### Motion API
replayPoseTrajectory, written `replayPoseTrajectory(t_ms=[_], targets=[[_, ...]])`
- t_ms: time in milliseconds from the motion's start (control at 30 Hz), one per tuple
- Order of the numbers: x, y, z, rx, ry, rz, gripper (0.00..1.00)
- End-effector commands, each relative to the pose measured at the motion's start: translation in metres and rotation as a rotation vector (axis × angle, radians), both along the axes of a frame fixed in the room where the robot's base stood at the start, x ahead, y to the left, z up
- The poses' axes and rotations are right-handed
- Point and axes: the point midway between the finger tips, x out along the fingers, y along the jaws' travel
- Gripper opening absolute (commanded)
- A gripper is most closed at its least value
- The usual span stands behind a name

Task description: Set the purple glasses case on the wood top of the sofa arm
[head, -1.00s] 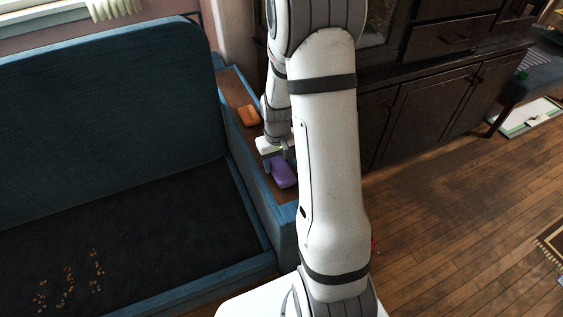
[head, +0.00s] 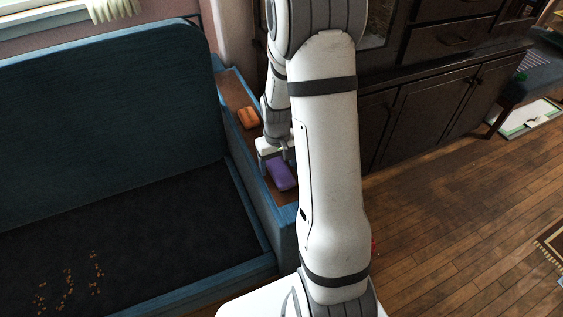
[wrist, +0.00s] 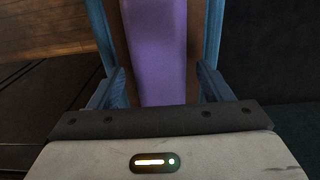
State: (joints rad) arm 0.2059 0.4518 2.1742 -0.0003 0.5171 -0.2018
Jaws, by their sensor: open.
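The purple glasses case (head: 283,177) lies on the wood top (head: 237,88) of the blue sofa arm, towards its front end. It also shows in the wrist view (wrist: 157,50), lengthwise along the brown strip between the blue edges. My gripper (head: 275,157) is at the case's far end in the head view, low over the sofa arm. In the wrist view my gripper (wrist: 160,88) is open, with one finger on each side of the case and gaps between. My arm hides part of the sofa arm's right side.
An orange case-like object (head: 248,117) lies on the same wood top, farther back. The blue sofa seat (head: 150,220) is on the left, with small orange marks. A dark wood cabinet (head: 440,100) stands on the right, with open wood floor (head: 450,220) before it.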

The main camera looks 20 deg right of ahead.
Motion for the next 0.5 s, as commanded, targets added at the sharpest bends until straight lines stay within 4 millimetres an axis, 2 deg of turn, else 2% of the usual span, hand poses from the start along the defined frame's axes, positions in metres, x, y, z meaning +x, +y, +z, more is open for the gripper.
replayPoseTrajectory(t_ms=[300,500], targets=[[0.001,0.0,0.069,-0.001,-0.006,0.0,0.72],[0.001,0.0,0.102,-0.001,-0.004,0.0,0.72]])
